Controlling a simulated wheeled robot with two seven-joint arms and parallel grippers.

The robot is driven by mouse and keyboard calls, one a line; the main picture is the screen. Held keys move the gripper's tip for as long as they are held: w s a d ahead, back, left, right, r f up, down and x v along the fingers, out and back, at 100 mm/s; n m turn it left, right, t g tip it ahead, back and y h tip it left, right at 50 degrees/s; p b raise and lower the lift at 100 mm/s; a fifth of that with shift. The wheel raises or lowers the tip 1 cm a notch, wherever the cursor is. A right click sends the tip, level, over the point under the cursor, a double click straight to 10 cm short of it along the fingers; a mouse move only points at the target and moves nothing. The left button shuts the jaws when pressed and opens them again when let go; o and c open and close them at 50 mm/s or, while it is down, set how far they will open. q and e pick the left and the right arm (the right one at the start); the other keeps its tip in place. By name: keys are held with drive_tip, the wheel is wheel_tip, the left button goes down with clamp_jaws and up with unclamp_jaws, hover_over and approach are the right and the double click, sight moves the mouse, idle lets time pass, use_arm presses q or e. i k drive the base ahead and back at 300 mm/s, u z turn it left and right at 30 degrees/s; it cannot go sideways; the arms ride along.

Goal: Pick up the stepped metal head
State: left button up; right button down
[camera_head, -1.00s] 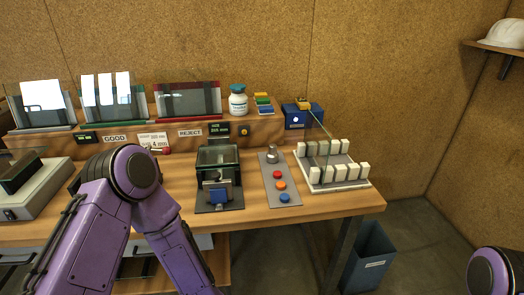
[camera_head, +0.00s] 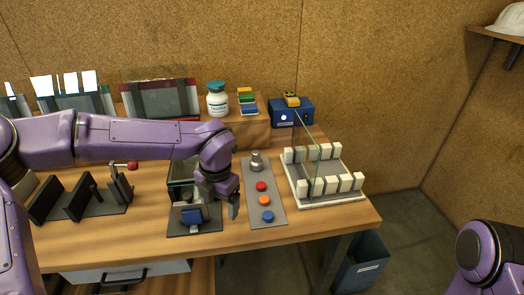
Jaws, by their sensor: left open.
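The stepped metal head (camera_head: 257,162) is a small grey metal piece standing upright at the far end of a grey plate (camera_head: 254,188). Red, orange and blue round pieces sit in a line nearer on the same plate. My left gripper (camera_head: 221,209) is open and points down, left of the plate and nearer than the metal head, apart from it. It partly covers a dark glass-sided fixture (camera_head: 180,168) with a blue block (camera_head: 192,216). My right gripper is out of view; only a purple part of my right arm shows at the lower right.
A white rack with pegs (camera_head: 325,200) and an upright glass pane (camera_head: 306,150) stands right of the plate. Behind are a blue box (camera_head: 292,112), a white bottle (camera_head: 217,100) and small coloured blocks (camera_head: 248,100). A dark slotted holder (camera_head: 80,200) stands at left.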

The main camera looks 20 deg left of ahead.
sight(257, 163)
drive_tip(key=i, duration=0.95)
